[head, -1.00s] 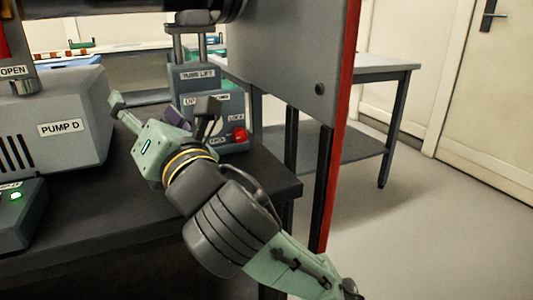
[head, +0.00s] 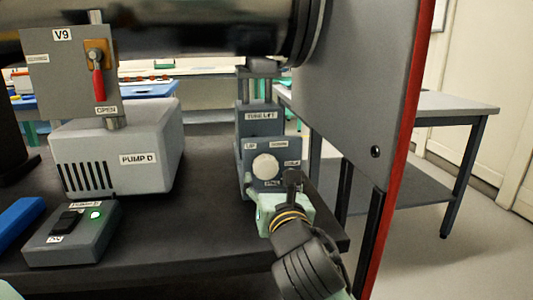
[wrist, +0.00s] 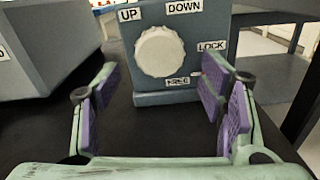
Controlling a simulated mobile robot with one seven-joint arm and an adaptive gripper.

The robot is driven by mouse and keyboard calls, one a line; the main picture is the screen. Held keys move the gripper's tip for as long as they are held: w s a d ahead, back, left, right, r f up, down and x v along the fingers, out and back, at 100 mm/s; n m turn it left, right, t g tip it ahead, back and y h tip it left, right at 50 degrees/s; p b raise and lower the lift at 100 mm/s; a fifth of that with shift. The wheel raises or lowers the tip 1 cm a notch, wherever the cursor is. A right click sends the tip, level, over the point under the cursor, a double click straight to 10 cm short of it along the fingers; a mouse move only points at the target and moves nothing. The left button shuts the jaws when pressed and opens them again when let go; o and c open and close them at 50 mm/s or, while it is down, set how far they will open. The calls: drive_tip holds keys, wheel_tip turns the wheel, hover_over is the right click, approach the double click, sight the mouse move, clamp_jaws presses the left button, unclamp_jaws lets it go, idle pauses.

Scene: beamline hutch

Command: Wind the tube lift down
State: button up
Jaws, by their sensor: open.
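The tube lift (head: 259,117) is a blue-grey box on the bench, with posts rising from it toward a dark tube. Its front has a round pale knob (head: 265,166), which also shows in the wrist view (wrist: 160,52) with UP and DOWN labels above it. LOCK and FREE labels sit right of and below the knob; the lock control is hidden behind my gripper. My gripper (wrist: 160,72) is open and empty in front of the panel. Its purple-padded fingers stand either side of the knob in the wrist picture, apart from it. In the head view the gripper is low right of the knob.
Pump D (head: 125,150) stands left of the lift, with a V9 valve panel (head: 70,72) above it. A switch box (head: 72,232) with a lit green light is at front left. A grey red-edged wall panel (head: 355,80) stands close on the right.

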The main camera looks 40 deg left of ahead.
sight(267, 172)
drive_tip(key=shift+w+a+r+p, duration=0.3)
drive_tip(key=shift+w+p, duration=0.2)
drive_tip(key=shift+p, duration=0.75)
drive_tip(key=a+p, duration=0.1)
drive_tip(key=p, duration=0.2)
drive_tip(key=shift+w, duration=0.2)
drive_tip(key=shift+f+x, duration=0.15)
drive_tip(key=shift+x, duration=0.5)
drive_tip(key=shift+f+x, duration=0.15)
drive_tip(key=shift+x, duration=0.55)
drive_tip(key=shift+c, duration=0.6)
drive_tip(key=c, duration=1)
